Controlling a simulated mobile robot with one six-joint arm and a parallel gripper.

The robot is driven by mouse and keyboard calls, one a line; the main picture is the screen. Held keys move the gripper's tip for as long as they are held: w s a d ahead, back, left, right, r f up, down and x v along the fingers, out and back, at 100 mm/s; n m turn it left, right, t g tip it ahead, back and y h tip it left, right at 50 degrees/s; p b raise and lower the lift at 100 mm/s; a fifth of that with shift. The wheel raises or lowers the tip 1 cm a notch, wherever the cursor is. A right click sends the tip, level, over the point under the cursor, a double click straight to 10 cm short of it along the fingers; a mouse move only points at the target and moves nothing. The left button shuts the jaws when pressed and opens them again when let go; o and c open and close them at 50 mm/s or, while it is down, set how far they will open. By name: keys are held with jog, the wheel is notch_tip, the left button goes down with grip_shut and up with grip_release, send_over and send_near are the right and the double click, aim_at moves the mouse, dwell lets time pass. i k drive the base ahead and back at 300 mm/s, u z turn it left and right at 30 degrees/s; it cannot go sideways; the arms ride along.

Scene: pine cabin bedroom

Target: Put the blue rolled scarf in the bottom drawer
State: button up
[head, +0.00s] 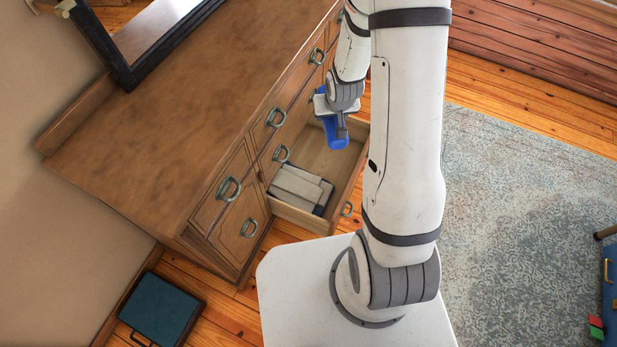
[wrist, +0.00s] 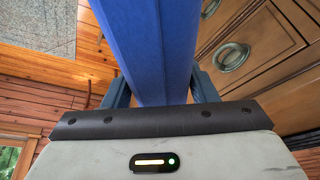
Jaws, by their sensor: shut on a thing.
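The blue rolled scarf (head: 333,137) is held in my gripper (head: 341,125). In the head view it overlaps the far part of the open bottom drawer (head: 308,219); its height over the drawer floor is hard to tell. In the wrist view the scarf (wrist: 155,45) runs up between the two dark fingers of my gripper (wrist: 161,88), which press on its sides. The drawer is pulled out. Its near end holds flat, pale grey folded things (head: 298,188) with a dark blue edge beside them. The drawer's far end is partly hidden by my arm.
The wooden dresser (head: 150,130) has several shut drawers with ring handles and a dark-framed mirror (head: 125,60) on top. A dark teal case (head: 162,308) lies on the floor at lower left. A pale rug (head: 530,210) covers the floor at right.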

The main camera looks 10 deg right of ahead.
aim_at(334, 153)
jog(key=z, duration=0.25)
jog(key=k, duration=0.2)
jog(key=u, duration=0.15)
jog(key=i, duration=0.1)
jog(key=z, duration=2.2)
jog(key=k, duration=0.9)
jog(key=u, duration=1.4)
jog(key=i, duration=1)
jog(key=u, duration=0.1)
